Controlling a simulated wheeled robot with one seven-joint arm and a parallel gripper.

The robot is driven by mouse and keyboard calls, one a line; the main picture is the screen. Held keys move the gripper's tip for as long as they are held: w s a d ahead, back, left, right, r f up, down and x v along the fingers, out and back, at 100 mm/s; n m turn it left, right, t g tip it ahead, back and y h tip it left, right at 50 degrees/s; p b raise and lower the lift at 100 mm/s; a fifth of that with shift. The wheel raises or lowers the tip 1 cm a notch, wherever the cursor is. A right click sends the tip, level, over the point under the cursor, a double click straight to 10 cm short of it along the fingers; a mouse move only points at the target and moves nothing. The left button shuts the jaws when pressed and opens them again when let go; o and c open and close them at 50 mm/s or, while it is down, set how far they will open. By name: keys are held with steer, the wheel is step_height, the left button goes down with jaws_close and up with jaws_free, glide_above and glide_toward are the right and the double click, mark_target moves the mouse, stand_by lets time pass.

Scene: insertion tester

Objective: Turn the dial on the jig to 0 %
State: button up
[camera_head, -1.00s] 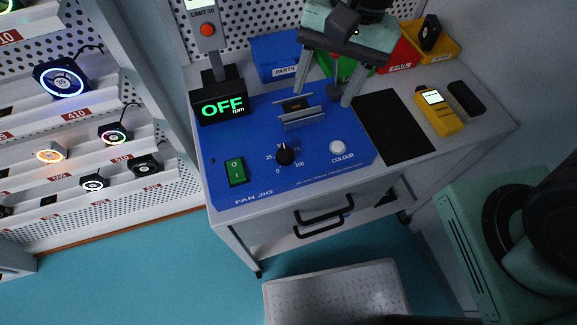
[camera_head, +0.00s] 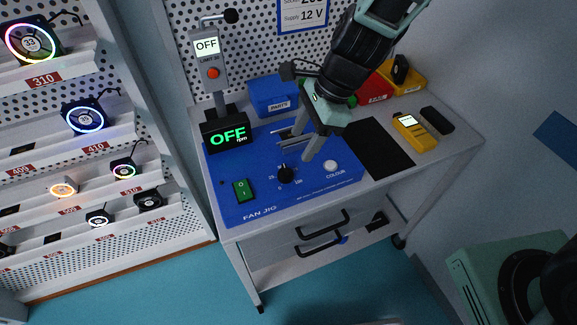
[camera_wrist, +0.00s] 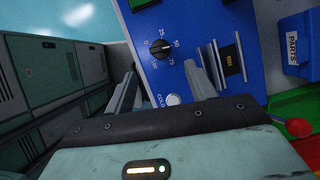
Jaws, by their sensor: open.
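The black round dial (camera_head: 286,174) sits on the sloping blue jig panel (camera_head: 262,205), with percent marks around it. In the wrist view the dial (camera_wrist: 160,48) lies just beyond and between my fingertips, and its pale mark seems to point toward 50. My gripper (camera_head: 303,150) is open and empty, above the panel and up and right of the dial in the head view. In the wrist view its two fingers (camera_wrist: 160,70) stand apart, with none touching the dial. The rpm display (camera_head: 228,137) reads OFF.
A green rocker switch (camera_head: 243,190) is left of the dial and a white COLOUR button (camera_head: 330,166) right of it. A metal fan holder (camera_wrist: 230,58) stands behind the dial. A black mat (camera_head: 380,150) and a yellow meter (camera_head: 414,132) lie to the right.

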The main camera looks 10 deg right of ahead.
mark_target(287, 169)
steer(key=x, duration=0.9)
steer(key=shift+f+b, duration=0.1)
steer(key=shift+b, duration=0.25)
steer(key=c, duration=1)
